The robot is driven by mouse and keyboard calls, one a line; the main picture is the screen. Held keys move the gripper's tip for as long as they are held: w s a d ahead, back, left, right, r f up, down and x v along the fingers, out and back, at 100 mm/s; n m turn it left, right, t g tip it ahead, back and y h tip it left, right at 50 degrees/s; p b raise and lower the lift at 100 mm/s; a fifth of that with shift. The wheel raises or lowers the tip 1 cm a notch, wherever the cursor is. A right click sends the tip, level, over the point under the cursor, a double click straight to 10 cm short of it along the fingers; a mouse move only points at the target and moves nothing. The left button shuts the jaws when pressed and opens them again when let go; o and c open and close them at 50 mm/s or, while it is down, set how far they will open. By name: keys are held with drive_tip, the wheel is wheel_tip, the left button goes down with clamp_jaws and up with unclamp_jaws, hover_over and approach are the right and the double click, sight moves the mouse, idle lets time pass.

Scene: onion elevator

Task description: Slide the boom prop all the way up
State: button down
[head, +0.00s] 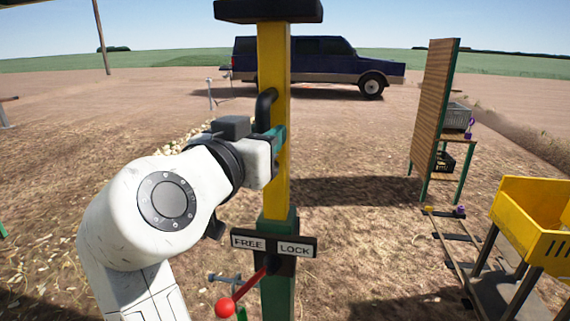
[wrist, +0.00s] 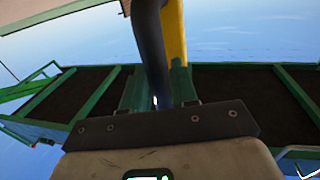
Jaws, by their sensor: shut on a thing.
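The boom prop is a yellow upright post (head: 274,75) with a black top piece (head: 268,11) and a black bar handle (head: 264,105) on its left side. Its lower end sits in a green sleeve (head: 277,290). My gripper (head: 277,138) is at the handle, with its green fingers (wrist: 158,90) closed around the black handle (wrist: 148,35) in the wrist view. The yellow post (wrist: 174,30) stands just behind it. The lever with a red knob (head: 225,307) points down-left, on the FREE side of the FREE/LOCK plate (head: 273,242).
A yellow crate (head: 520,245) on a stand is at right, near a wooden board (head: 436,120) and a small table with a grey crate (head: 456,117). A dark blue truck (head: 310,62) is behind. The wrist view shows a green-framed dark structure (wrist: 260,90) overhead.

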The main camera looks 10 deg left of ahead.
wheel_tip(320, 180, up, 24)
drive_tip(key=p, duration=0.6)
drive_tip(key=shift+r, duration=0.2)
drive_tip(key=c, duration=1.3)
unclamp_jaws()
drive_tip(key=shift+r, duration=0.1)
drive_tip(key=shift+o, duration=1.4)
drive_tip(key=shift+f, duration=0.25)
drive_tip(key=shift+s, duration=0.1)
drive_tip(key=b+v, duration=0.4)
drive_tip(key=v, duration=0.6)
drive_tip(key=shift+s, duration=0.3)
drive_tip(key=shift+a, duration=0.15)
